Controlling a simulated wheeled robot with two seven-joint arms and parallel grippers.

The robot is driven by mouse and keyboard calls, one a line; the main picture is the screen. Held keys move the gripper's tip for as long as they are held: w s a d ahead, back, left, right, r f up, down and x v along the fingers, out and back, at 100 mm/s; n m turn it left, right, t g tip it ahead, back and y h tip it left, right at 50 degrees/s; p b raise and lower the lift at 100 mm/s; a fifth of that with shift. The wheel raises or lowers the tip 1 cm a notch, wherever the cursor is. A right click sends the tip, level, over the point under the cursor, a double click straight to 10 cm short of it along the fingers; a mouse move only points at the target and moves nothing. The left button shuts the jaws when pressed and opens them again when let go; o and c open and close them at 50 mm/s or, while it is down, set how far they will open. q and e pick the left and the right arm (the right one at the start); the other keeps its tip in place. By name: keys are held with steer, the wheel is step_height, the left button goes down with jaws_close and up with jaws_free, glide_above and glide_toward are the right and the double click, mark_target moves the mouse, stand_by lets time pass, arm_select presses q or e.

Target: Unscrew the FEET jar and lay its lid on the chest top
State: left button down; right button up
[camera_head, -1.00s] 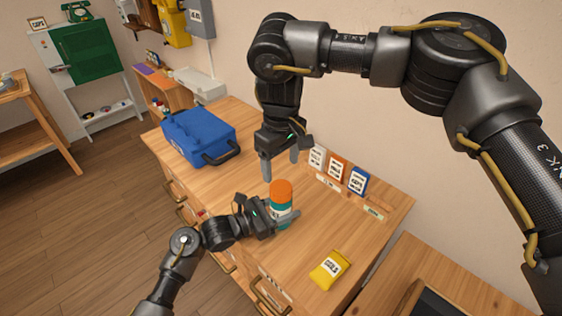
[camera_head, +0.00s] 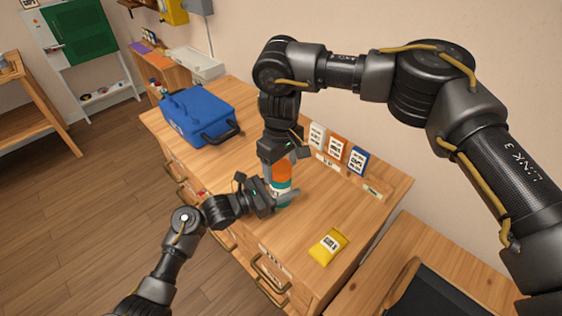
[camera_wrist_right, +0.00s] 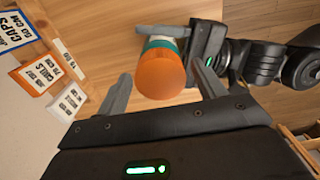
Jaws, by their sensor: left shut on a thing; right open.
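The jar (camera_head: 281,186) stands upright on the wooden chest top (camera_head: 300,222), with a teal and white body and an orange lid (camera_head: 282,172). My left gripper (camera_head: 284,199) is shut around the jar's body from the left. My right gripper (camera_head: 281,163) points down over the lid, open. In the right wrist view the orange lid (camera_wrist_right: 162,72) lies between the right gripper's two spread fingers (camera_wrist_right: 160,94), with a gap on both sides. The jar's label cannot be read here.
A blue cool box (camera_head: 197,118) stands at the chest's far left. Small cards (camera_head: 336,147) line the wall edge behind the jar. A yellow packet (camera_head: 328,246) lies at the front right. The chest top between jar and packet is clear.

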arm_select(q)
steer(key=shift+f, duration=0.2)
arm_select(e)
steer(key=c, duration=1)
arm_select(q)
steer(key=shift+s, duration=0.1)
arm_select(e)
steer(key=n, duration=2.4)
steer(key=shift+r+n, duration=0.1)
steer(key=shift+n, duration=0.2)
steer(key=n, duration=1.4)
steer(key=shift+n, duration=0.3)
steer(key=n, duration=0.4)
steer(key=shift+a+r, duration=0.1)
steer(key=shift+r, duration=0.05)
steer(key=shift+r, duration=1)
